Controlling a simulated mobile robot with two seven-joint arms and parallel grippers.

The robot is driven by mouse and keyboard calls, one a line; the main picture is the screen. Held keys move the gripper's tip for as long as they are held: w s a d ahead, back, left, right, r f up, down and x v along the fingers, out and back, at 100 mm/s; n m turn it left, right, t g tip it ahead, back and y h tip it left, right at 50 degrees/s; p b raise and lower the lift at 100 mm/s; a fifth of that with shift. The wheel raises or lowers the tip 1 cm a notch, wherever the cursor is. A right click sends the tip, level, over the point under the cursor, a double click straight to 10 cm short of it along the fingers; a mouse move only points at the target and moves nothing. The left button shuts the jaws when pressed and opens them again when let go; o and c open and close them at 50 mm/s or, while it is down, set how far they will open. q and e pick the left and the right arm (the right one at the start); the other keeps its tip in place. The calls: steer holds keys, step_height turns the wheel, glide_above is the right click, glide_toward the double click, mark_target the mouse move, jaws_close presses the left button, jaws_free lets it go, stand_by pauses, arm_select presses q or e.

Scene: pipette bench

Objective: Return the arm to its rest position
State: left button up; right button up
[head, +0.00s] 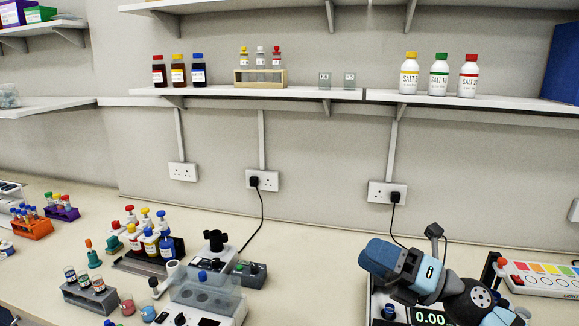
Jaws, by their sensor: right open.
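My right gripper (402,266) is blue and grey and shows at the lower right of the head view. Its arm comes in from the bottom right edge. The gripper is open and I see nothing held in it. It appears above or in front of a balance (430,317) whose display reads 0.00; how far apart they are I cannot tell. The arm hides part of the balance. My left gripper is not in view.
Left of the gripper stand a device with a clear cover (205,293), a rack of coloured-capped bottles (150,243) and a tube rack (90,297). A panel with coloured squares (540,277) lies to the right. A wall shelf (330,93) holds bottles.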

steer(key=s+d+f+m+t+h, duration=0.35)
steer(key=d+f+m+h, duration=0.45)
steer(key=m, duration=0.8)
steer(key=s+d+f+m+t+h, duration=0.35)
steer(key=f+m+h, duration=0.65)
steer(key=m+h, duration=0.45)
steer(key=s+f+m+g+y, duration=0.1)
steer(key=s+f+m+g, duration=0.1)
steer(key=s+f+g, duration=0.35)
steer(key=s+f+m+g+y, duration=0.1)
steer(key=s+f+m+g, duration=0.15)
steer(key=s, duration=0.55)
steer(key=s+f+m+g+y, duration=0.1)
steer(key=s+f+g, duration=0.3)
steer(key=s, duration=0.3)
steer(key=w+a+f+t+y+b, duration=0.1)
steer(key=w+a+f+t+b, duration=0.15)
steer(key=f, duration=0.45)
steer(key=w+a+f+t+y+b, duration=0.15)
steer(key=f+b, duration=0.25)
steer(key=f, duration=0.4)
steer(key=w+a+f+t+y+b, duration=0.1)
steer(key=w+a+f+t+b, duration=0.2)
steer(key=f, duration=0.4)
step_height(320, 180, up, 12)
steer(key=p, duration=1.2)
steer(key=shift+s+d+f+n+p, duration=0.2)
steer(key=shift+s+d+n+p, duration=0.1)
steer(key=shift+s+d+n, duration=0.15)
